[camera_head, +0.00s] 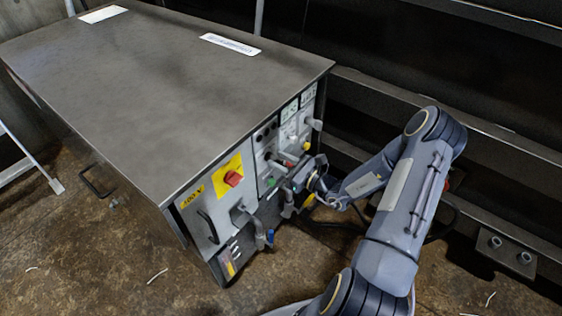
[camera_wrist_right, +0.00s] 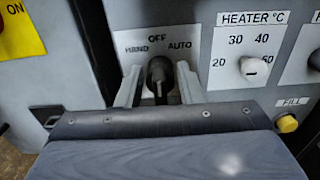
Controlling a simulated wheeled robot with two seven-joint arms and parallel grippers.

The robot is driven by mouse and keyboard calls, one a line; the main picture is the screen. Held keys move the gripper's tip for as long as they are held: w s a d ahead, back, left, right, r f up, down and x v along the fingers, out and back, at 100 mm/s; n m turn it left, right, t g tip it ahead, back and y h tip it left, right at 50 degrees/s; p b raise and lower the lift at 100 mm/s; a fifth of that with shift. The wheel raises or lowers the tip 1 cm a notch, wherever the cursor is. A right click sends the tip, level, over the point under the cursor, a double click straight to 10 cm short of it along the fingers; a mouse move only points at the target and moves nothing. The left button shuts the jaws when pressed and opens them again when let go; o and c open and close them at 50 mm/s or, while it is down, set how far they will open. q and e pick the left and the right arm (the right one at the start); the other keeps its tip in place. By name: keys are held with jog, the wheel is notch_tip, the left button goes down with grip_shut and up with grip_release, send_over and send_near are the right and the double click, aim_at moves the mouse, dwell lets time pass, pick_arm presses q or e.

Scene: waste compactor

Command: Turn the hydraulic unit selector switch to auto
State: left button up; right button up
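The selector switch (camera_wrist_right: 160,76) is a black knob in the right wrist view, below a plate marked HAND, OFF and AUTO. It stands about upright, pointing near OFF. My right gripper (camera_wrist_right: 158,84) reaches the panel with one pale finger on each side of the knob. The fingers are apart; the right finger is close to the knob, and a gap shows on the left. I cannot tell whether either finger touches it. In the head view my right gripper (camera_head: 298,180) is at the cabinet's front panel and hides the switch. My left gripper is not in view.
The grey metal cabinet (camera_head: 160,85) has a red rotary switch (camera_head: 233,178) on a yellow plate. A white heater dial (camera_wrist_right: 254,68) and a yellow FILL button (camera_wrist_right: 287,123) sit right of the knob. Dark metal rails (camera_head: 480,150) stand behind my right arm.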

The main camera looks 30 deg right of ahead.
jog(key=c, duration=0.6)
jog(key=shift+m, duration=0.3)
jog(key=m+p, duration=0.2)
jog(key=m, duration=0.1)
jog(key=shift+d+m+p, duration=0.15)
jog(key=shift+m+p, duration=0.15)
jog(key=m+p, duration=0.1)
jog(key=m, duration=0.3)
jog(key=shift+w+d+f+m+p, duration=0.1)
jog(key=shift+d+f+m+p, duration=0.05)
jog(key=shift+m+p, duration=0.2)
jog(key=o, duration=0.6)
